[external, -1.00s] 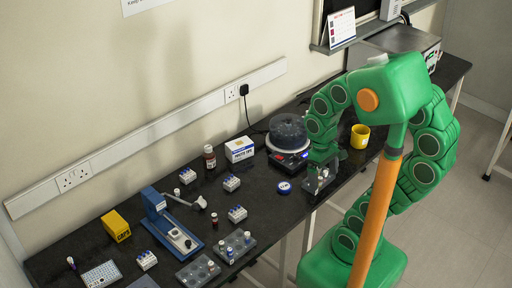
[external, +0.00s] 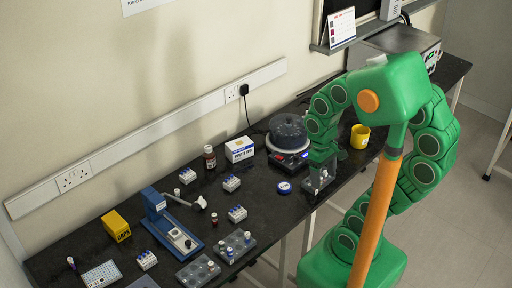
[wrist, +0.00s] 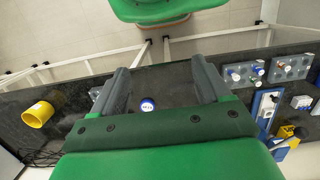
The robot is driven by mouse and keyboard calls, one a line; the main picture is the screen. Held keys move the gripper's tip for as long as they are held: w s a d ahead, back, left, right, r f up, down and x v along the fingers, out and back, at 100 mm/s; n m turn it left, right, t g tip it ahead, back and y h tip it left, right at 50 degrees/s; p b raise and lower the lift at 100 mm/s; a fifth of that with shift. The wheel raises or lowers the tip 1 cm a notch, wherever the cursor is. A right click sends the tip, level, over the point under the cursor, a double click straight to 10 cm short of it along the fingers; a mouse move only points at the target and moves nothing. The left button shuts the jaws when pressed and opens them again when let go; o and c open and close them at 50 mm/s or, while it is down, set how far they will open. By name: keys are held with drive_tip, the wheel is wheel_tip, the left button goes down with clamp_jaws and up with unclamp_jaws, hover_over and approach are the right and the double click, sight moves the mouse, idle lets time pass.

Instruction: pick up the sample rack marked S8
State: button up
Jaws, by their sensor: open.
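No S8 marking is readable in either view, so I cannot tell which rack carries it. A grey rack (external: 318,183) lies under my gripper (external: 322,168) near the front edge of the bench. In the wrist view, a small part of a grey rack (wrist: 95,92) shows outside the left finger. My gripper (wrist: 162,70) is open, with nothing held between its fingers. Two more grey racks with vials, a right one (external: 237,246) and a left one (external: 198,271), lie farther left.
A blue round cap (external: 284,188) lies left of my gripper and shows between the fingers in the wrist view (wrist: 147,105). A centrifuge-like device (external: 289,132) stands behind the gripper. A blue instrument (external: 172,235) stands left.

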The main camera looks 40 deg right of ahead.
drive_tip(key=m+y, duration=1.2)
drive_tip(key=m, duration=0.1)
hover_over(240, 211)
drive_tip(key=s+d, duration=0.3)
drive_tip(key=s, duration=0.1)
wheel_tip(240, 211, down, 17)
drive_tip(key=w+d+f+m+t, duration=0.1)
drive_tip(key=f+m, duration=0.1)
drive_tip(key=w+d+f+m+y, duration=0.1)
drive_tip(key=f, duration=0.1)
drive_tip(key=w+d+f+m+t, duration=0.1)
drive_tip(key=f+m, duration=0.1)
drive_tip(key=f, duration=0.1)
drive_tip(key=shift+w+m+t, duration=0.3)
drive_tip(key=shift+w, duration=0.05)
drive_tip(key=shift+w+a+f+y, duration=0.15)
drive_tip(key=shift+a+f, duration=0.1)
drive_tip(key=shift+a, duration=0.35)
drive_tip(key=shift+s+a+f+y, duration=0.1)
drive_tip(key=shift+a+f+y, duration=0.1)
drive_tip(key=shift+a, duration=0.4)
drive_tip(key=shift+f+x, duration=0.15)
drive_tip(key=shift+x, duration=1.15)
drive_tip(key=shift+f+x, duration=0.2)
drive_tip(key=shift+x, duration=1.15)
drive_tip(key=shift+w+d, duration=0.1)
drive_tip(key=shift+d, duration=0.05)
drive_tip(key=shift+c, duration=0.3)
drive_tip(key=c, duration=1)
